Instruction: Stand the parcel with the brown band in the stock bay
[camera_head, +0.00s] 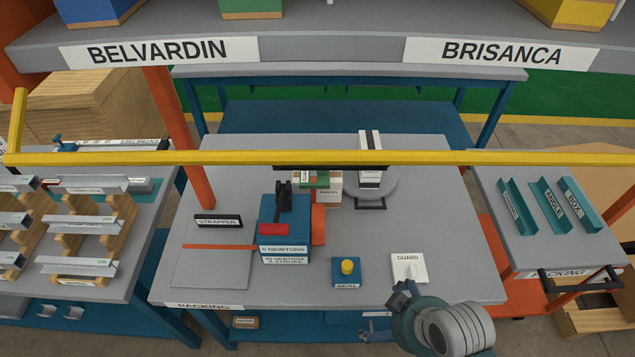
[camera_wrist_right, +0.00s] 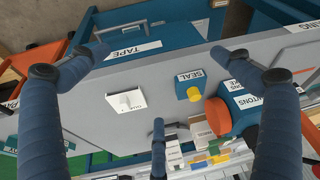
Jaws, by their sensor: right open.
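My right gripper (camera_head: 403,297) is open and empty, over the front edge of the packing table, near the guard switch. In the right wrist view its spread fingers (camera_wrist_right: 166,75) have nothing between them. A white parcel with a dark band (camera_head: 370,177) stands on a round grey disc (camera_head: 388,189), partly hidden by the yellow bar; I cannot tell if the band is brown. Left of it is a group of white boxes (camera_head: 329,192) with green and brown parts, partly hidden by the strapper. I cannot make out a stock bay. My left gripper is not in view.
The yellow bar (camera_head: 250,158) crosses above the table. The blue strapper (camera_head: 284,240), the seal button (camera_head: 347,269) and the white guard switch (camera_head: 408,267) stand on the packing table (camera_head: 440,235). Teal channels (camera_head: 550,205) lie on the right table. Racks (camera_head: 85,235) stand at left.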

